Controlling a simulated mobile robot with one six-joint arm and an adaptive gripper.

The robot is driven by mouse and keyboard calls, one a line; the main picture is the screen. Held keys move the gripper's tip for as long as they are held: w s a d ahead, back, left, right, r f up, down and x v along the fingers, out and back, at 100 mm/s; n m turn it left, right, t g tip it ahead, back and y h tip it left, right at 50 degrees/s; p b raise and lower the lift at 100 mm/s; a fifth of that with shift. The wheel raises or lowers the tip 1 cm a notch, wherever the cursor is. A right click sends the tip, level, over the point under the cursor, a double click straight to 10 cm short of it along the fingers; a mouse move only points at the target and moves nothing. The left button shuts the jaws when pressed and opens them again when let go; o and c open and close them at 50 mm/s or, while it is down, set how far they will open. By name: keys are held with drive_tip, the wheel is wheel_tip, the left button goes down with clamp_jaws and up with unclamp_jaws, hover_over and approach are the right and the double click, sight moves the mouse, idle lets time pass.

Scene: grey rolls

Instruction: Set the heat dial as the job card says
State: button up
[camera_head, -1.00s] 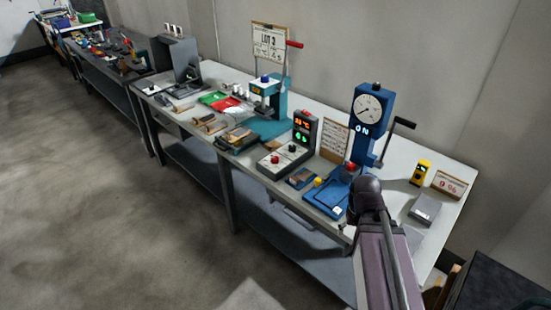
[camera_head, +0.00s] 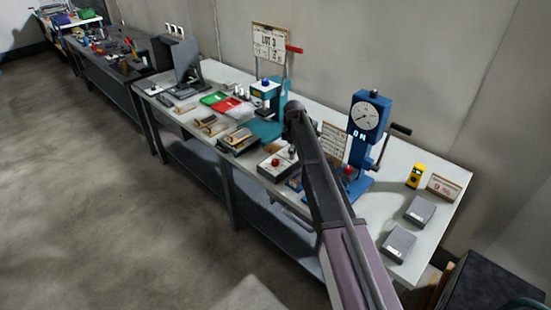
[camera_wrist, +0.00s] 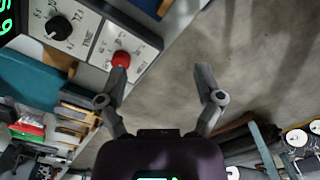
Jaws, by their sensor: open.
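A light control box (camera_head: 272,167) sits near the front of the bench, with a red knob (camera_head: 276,162) and a dark knob (camera_head: 291,151). In the wrist view the red knob (camera_wrist: 121,60) and the black knob (camera_wrist: 58,27) have printed scales around them. My gripper (camera_wrist: 163,82) is open and empty. Its left finger lies just below the red knob in the picture; I cannot tell whether they touch. A LOT 3 card (camera_head: 270,42) stands at the back; its small writing is unreadable.
My arm hides the display unit; part of its green digits (camera_wrist: 5,20) shows in the wrist view. A blue press (camera_head: 365,130) with a gauge and a teal press (camera_head: 264,100) stand nearby. Another card (camera_head: 334,142), a yellow meter (camera_head: 415,176) and grey boxes (camera_head: 399,243) are right.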

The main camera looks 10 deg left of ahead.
sight(275, 161)
drive_tip(key=w+a+r+n+p, duration=0.1)
drive_tip(key=w+a+n, duration=0.3)
drive_tip(key=w+a, duration=0.3)
drive_tip(key=shift+w+a+r+n, duration=0.25)
drive_tip(key=shift+w+a+n, duration=0.05)
drive_tip(key=shift+a+n, duration=0.1)
drive_tip(key=shift+f, duration=0.1)
wheel_tip(275, 161, down, 14)
drive_tip(key=b, duration=1.3)
drive_tip(key=shift+r+b, duration=0.2)
drive_tip(key=shift+b, duration=0.2)
drive_tip(key=shift+s, duration=0.1)
drive_tip(key=c, duration=1.2)
